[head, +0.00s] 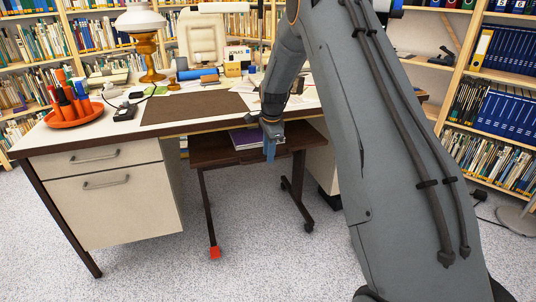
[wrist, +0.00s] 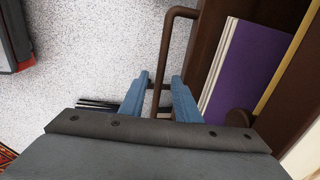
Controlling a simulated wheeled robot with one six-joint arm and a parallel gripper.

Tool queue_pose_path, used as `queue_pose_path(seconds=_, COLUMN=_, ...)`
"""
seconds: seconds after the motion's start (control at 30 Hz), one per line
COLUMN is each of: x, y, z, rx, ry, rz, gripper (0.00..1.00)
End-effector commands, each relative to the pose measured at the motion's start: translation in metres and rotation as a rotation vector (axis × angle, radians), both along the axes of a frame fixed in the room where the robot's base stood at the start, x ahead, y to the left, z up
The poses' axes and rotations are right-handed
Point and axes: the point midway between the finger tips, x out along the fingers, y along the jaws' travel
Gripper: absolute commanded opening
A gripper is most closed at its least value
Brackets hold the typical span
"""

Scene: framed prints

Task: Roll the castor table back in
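The castor table (head: 213,153) is a low dark brown table that sticks out from under the desk's front edge. Its dark legs stand on castors, and a red block (head: 215,252) shows at the foot of the near leg. My gripper (head: 269,148) points down at the table's front right side. In the wrist view a brown tubular handle (wrist: 166,50) runs between the two blue fingers of my gripper (wrist: 160,80). The fingers stand apart with a visible gap beside the bar. Part of the table is hidden by the desk and my arm.
The desk (head: 90,137) has a drawer cabinet (head: 125,205) to the left of the castor table. A purple book (wrist: 245,65) lies on the castor table. Bookshelves (head: 500,100) line the walls. The speckled floor in front is clear.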

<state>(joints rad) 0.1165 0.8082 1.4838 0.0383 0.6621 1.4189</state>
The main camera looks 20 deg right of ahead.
Motion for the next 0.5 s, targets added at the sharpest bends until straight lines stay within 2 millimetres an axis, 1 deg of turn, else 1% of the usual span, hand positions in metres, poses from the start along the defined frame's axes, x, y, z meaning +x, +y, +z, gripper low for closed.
queue_pose_path(seconds=0.03, x=-0.001, y=0.000, z=0.009, rx=0.000, ry=-0.003, rz=0.000, gripper=0.29)
queue_pose_path(seconds=0.3, x=-0.009, y=0.001, z=0.052, rx=0.000, ry=-0.003, rz=0.001, gripper=0.29)
queue_pose_path(seconds=0.5, x=-0.013, y=0.001, z=0.067, rx=0.000, ry=-0.001, rz=0.001, gripper=0.29)
